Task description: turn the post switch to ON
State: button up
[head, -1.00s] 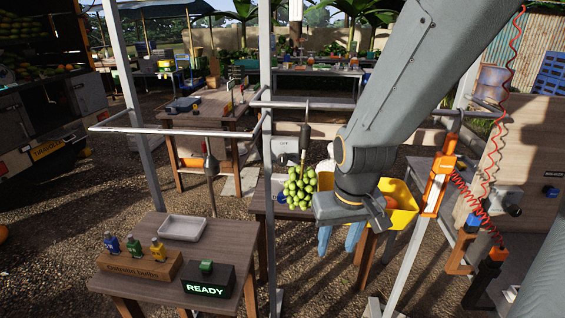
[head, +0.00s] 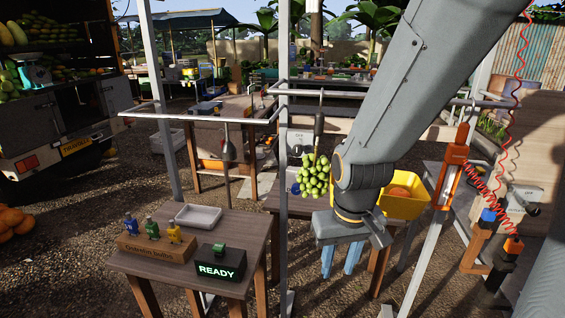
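A pale grey box (head: 299,139) with small dark lettering, possibly OFF, shows behind the metal post (head: 284,180). It may be the post switch; its knob is not clear. Another grey fitting with a dark knob (head: 524,200) sits on the wooden panel at the right. My gripper (head: 340,226) shows as a grey block at the end of my arm, low in the middle, in front of the yellow crate. It appears apart from both fittings.
A green fruit bunch (head: 313,175) hangs close by my wrist. A yellow crate (head: 407,206) is behind my arm. A front table (head: 235,232) bears a READY box (head: 220,270), a tray and bottles. An orange tool (head: 452,165) and red coiled cables are at right.

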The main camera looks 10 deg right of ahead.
aim_at(298, 150)
jog(key=u, duration=0.5)
jog(key=k, duration=1.15)
jog(key=u, duration=1.15)
jog(key=i, duration=1.2)
jog(key=z, duration=0.7)
jog(key=i, duration=0.55)
jog(key=z, duration=0.6)
